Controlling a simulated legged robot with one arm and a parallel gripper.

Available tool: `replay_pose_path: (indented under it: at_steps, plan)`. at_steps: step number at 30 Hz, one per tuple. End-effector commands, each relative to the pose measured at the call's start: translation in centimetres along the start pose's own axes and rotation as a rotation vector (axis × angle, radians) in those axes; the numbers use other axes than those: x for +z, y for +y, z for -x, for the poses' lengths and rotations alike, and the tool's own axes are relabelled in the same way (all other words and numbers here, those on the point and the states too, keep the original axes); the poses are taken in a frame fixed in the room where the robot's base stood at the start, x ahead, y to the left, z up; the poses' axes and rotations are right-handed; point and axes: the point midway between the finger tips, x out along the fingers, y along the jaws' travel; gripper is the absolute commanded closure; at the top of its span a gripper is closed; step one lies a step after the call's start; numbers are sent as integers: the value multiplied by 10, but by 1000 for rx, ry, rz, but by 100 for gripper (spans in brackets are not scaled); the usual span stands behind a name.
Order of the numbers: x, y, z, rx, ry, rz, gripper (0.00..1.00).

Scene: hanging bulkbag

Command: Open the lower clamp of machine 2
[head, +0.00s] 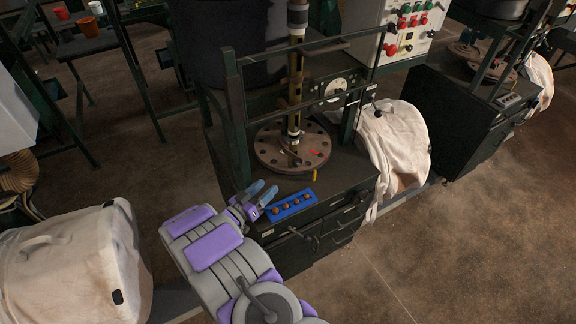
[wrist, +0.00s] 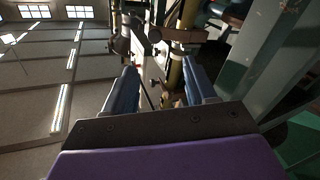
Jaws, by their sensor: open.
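A dark green machine (head: 350,178) stands in the middle of the head view. A yellow-black vertical column (head: 295,85) rises from a round brown flange (head: 318,150) on its top. The column also shows in the wrist view (wrist: 175,82). I cannot tell which part is the lower clamp, nor read a machine number. My gripper (head: 265,191) is in front of the machine's left front corner, apart from the column. In the wrist view its two blue fingers (wrist: 161,88) are spread, with nothing held between them.
A blue tray (head: 292,206) with several brown round pieces lies on the machine's front edge. Green frame posts (head: 236,115) stand left of the column. Open floor (head: 470,250) lies right.

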Motion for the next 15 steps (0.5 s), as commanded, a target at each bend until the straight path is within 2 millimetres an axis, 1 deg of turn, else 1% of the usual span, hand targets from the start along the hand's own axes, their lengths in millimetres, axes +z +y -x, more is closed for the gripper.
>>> replay_pose_path:
  at_steps: [1,3,9,15]
  plan:
    - [1,3,-13,5,-3,-2,44]
    - [1,4,-28,4,-5,-5,44]
    - [1,3,-66,4,-5,-4,44]
    - [1,0,-99,4,1,3,44]
